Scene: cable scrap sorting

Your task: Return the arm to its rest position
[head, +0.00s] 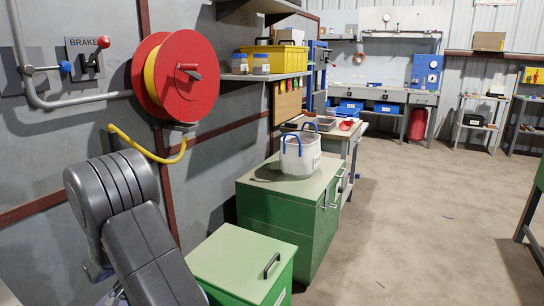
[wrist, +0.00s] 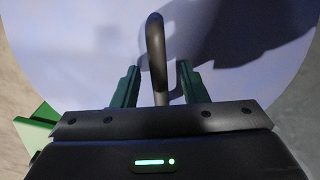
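My gripper (wrist: 157,72) shows in the wrist view with its two dark green fingers standing apart. A dark curved bar (wrist: 155,45) rises between the fingers, with gaps visible on both sides of it. I cannot tell what the bar belongs to. Behind it is a broad, pale, round-edged surface with a shadow across its upper right. In the head view my arm's dark grey links (head: 150,255) are folded at the lower left. The gripper itself is out of that view.
A green lidded box (head: 240,262) with a black handle stands close right of my arm. Behind it a green cabinet (head: 285,215) bears a white bucket (head: 299,158). A red reel (head: 177,76) with a yellow hose hangs on the left wall. Open floor (head: 410,220) lies right.

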